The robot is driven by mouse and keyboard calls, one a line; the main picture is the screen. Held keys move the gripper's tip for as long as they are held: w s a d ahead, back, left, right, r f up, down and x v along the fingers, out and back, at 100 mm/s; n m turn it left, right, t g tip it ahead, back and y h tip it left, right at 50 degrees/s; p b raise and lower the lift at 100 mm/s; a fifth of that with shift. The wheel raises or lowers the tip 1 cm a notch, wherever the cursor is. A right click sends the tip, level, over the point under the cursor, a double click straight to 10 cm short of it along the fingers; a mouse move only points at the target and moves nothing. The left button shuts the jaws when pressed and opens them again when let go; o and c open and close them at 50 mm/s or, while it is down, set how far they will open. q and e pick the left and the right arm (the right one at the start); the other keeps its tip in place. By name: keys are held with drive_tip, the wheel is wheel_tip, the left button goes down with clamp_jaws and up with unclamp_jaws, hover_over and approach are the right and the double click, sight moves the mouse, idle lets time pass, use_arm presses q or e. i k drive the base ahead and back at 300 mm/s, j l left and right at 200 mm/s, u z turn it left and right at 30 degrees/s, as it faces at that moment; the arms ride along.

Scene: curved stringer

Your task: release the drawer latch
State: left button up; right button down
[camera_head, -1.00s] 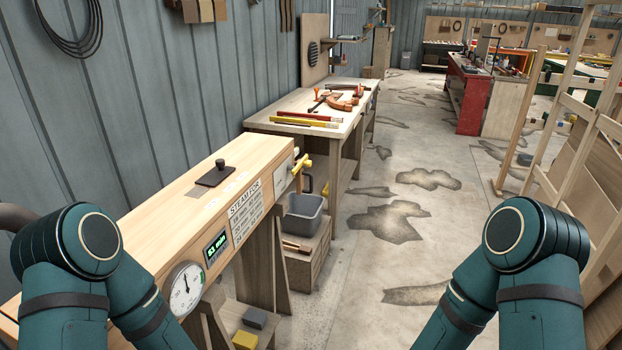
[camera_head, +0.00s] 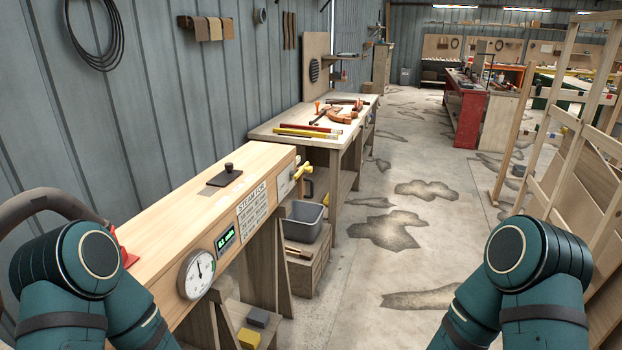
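Neither of my grippers is in view; only my two green arms show at the lower left and lower right. I cannot make out a drawer or a drawer latch for certain. A long wooden steam box (camera_head: 190,208) runs along the left wall. Its far end carries a pale plate with a yellow handle (camera_head: 303,171), which may be a latch. Beyond it stands a wooden workbench (camera_head: 275,127) with clamps and bars on top. Its front is seen at a steep angle, and any drawer there is too small to tell.
A grey bin (camera_head: 302,220) sits on a wooden crate (camera_head: 310,265) beside the steam box's far end. A dial gauge (camera_head: 196,273) is on the box's side. A wooden rack (camera_head: 577,140) stands at the right. The stained concrete aisle (camera_head: 365,285) between them is open.

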sight(305, 167)
drive_tip(key=u, duration=2.25)
drive_tip(key=l, duration=2.6)
drive_tip(key=i+l, duration=0.1)
drive_tip(key=l, duration=2.5)
